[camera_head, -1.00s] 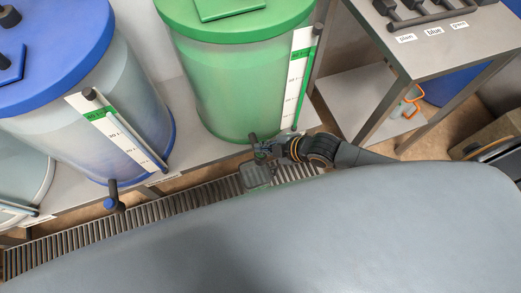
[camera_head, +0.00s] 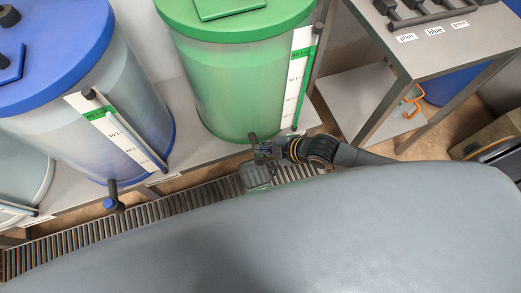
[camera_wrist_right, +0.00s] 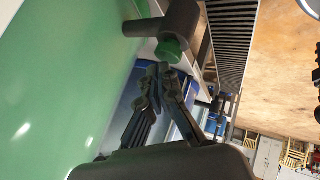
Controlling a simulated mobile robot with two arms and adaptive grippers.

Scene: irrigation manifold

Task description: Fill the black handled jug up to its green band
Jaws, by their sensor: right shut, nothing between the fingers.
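A small translucent grey-green container (camera_head: 257,178), probably the jug, is on the roller track below the tap of the green tank (camera_head: 240,90). My right gripper and the tank's foot hide part of it. I cannot make out its handle, band or liquid level. The dark tap lever (camera_head: 253,139) stands beside my right gripper (camera_head: 264,152). In the right wrist view the tap (camera_wrist_right: 180,25) with its green end lies just beyond my right gripper (camera_wrist_right: 158,75), whose fingers are shut and empty. My left gripper is not in view.
A blue-lidded tank (camera_head: 60,60) with a gauge and its own tap (camera_head: 114,197) stands to the left. The roller track (camera_head: 110,228) runs along the front of the tanks. A metal table (camera_head: 415,60) with labels stands at the right, an orange-handled item beneath it.

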